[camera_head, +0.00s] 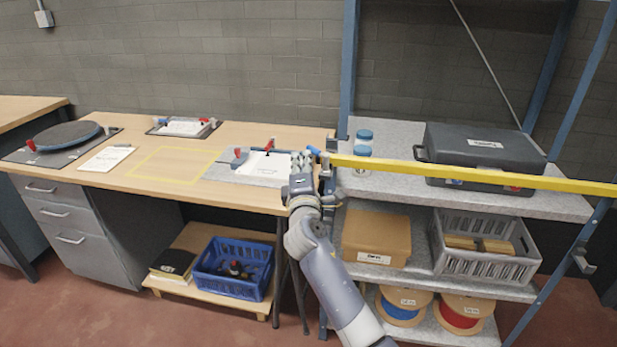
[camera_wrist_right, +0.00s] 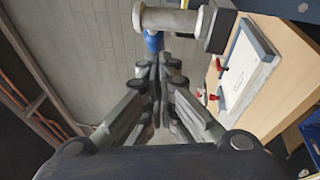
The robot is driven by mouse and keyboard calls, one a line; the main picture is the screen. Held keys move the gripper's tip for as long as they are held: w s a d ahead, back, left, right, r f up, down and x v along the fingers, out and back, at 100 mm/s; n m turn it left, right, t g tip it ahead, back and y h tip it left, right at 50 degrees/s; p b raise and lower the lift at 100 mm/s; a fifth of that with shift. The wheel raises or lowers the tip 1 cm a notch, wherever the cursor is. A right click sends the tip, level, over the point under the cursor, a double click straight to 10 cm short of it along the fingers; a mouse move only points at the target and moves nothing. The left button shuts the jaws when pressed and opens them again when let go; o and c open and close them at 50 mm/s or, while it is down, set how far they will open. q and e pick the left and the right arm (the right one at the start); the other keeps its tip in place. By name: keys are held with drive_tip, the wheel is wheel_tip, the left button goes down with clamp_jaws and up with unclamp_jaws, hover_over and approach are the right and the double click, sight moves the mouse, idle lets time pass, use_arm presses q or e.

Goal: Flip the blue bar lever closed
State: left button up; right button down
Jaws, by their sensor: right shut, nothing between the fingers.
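My right gripper (camera_head: 304,160) is at the right end of the workbench, its fingers shut with nothing between them. A small blue piece (camera_head: 313,150), which looks like the blue lever's end, shows right by the fingertips. In the right wrist view the shut fingertips (camera_wrist_right: 158,68) point at the blue piece (camera_wrist_right: 153,40), which is just beyond them. Whether they touch cannot be told. The fingers hide much of the lever. My left gripper is out of view.
A long yellow bar (camera_head: 470,174) runs across the front of the shelf (camera_head: 385,206), right of my gripper. A grey plate with a red handle (camera_head: 268,146) lies left of my gripper. A black case (camera_head: 482,150) is on the shelf. The bench's marked middle (camera_head: 175,164) is clear.

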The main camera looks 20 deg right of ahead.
drive_tip(key=shift+w+d+b, duration=0.45)
drive_tip(key=shift+w+b, duration=0.05)
drive_tip(key=shift+w, duration=0.35)
drive_tip(key=shift+w+d, duration=0.15)
idle(0.6)
idle(1.0)
drive_tip(key=v, duration=1.2)
